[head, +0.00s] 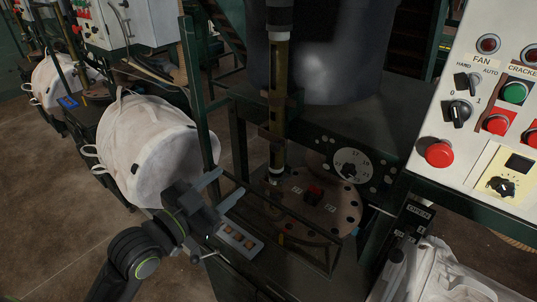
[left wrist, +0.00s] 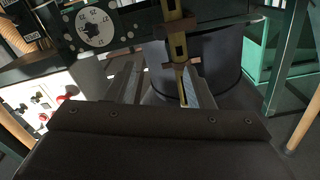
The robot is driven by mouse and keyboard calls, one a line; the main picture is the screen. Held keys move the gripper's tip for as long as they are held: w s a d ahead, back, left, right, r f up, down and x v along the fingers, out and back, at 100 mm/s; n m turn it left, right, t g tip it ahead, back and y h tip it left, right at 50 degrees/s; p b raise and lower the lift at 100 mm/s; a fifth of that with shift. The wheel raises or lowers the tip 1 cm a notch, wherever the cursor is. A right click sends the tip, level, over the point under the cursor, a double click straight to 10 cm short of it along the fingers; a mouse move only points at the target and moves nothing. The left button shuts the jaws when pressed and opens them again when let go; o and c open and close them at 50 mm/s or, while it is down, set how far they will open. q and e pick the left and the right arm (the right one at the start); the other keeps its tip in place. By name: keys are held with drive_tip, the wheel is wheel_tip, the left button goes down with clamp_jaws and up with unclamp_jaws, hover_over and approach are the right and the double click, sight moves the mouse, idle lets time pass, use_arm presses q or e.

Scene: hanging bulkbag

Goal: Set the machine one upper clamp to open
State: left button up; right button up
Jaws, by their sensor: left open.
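A dark plate marked OPEN (head: 418,212) stands at the lower right of the head view, below the control panel and above a white bag. I cannot tell whether it belongs to the machine one upper clamp, and no clamp handle's setting is readable. My left gripper (head: 222,192) is open and empty, in front of the machine and left of its round plate (head: 315,200). In the left wrist view its two fingers (left wrist: 160,82) are spread. The yellow vertical bar (left wrist: 177,45) shows beyond them, with no visible contact. My right gripper is not in view.
A control panel (head: 440,125) with buttons and knobs stands at the right. A numbered dial (head: 352,163) sits behind the round plate. A white bulk bag (head: 150,145) hangs left of my gripper. A thin frame rail (head: 265,195) lies close to it. Floor is free at lower left.

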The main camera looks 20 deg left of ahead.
sight(273, 148)
use_arm(q)
drive_tip(key=p+x, duration=0.3)
drive_tip(key=x, duration=1)
drive_tip(key=shift+w, duration=0.3)
drive_tip(key=shift+w+d, duration=0.25)
drive_tip(key=shift+w, duration=0.25)
drive_tip(key=shift+c, duration=0.3)
clamp_jaws()
